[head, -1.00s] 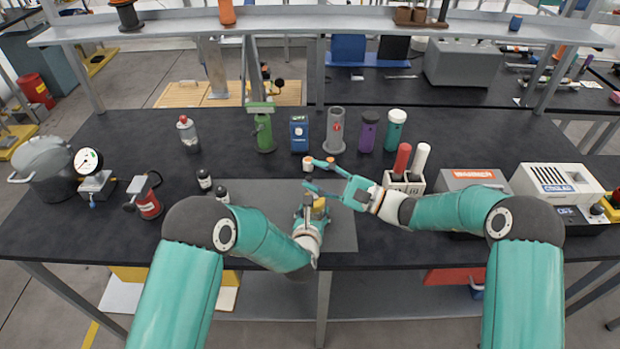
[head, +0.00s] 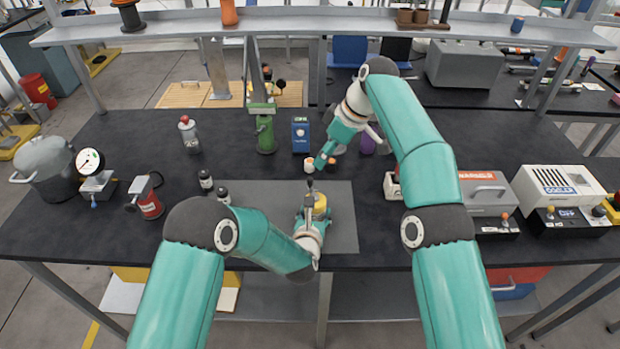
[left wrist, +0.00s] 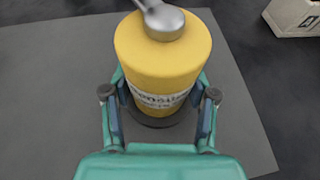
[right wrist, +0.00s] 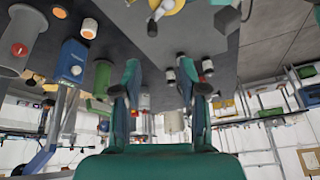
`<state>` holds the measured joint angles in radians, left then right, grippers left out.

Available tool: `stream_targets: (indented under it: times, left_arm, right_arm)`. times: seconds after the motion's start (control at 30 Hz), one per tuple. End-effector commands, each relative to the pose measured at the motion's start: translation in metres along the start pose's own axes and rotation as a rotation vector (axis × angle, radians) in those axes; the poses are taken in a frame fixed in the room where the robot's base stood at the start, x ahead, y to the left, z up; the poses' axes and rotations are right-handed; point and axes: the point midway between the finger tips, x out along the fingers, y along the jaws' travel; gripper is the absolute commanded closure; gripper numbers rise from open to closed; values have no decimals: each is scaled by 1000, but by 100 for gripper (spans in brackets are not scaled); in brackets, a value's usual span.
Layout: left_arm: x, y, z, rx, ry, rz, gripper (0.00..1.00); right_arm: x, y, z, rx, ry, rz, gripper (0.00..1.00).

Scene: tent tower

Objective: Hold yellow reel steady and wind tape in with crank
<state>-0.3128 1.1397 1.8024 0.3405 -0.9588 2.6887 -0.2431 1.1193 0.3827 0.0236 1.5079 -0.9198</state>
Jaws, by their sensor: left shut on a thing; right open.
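The yellow reel (head: 321,204) stands upright on the grey mat (head: 343,235). It fills the middle of the left wrist view (left wrist: 160,65), with partly readable lettering on its side. My left gripper (head: 308,216) is shut around its lower body, a finger on each side. The grey metal crank (left wrist: 163,22) sits on top of the reel, and its far end is cut off in that view. My right gripper (head: 346,150) is open and empty, behind the reel and apart from it. No tape can be made out.
Small orange-and-white pieces (head: 310,168) stand close to my right gripper. The mat's right part is clear.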

Motion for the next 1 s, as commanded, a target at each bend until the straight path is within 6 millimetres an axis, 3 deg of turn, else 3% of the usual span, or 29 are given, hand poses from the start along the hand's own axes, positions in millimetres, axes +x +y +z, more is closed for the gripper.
stream_targets:
  times: [0.23,0.7,1.0]
  left_arm:
    - [0,0,0,0,0,0,100]
    - [0,0,0,0,0,0,100]
    - [0,0,0,0,-1,0,100]
  right_arm:
    - [6,7,2,-31,-31,46,58]
    - [89,10,4,-28,-29,43,58]
    - [112,12,4,-28,-26,45,58]
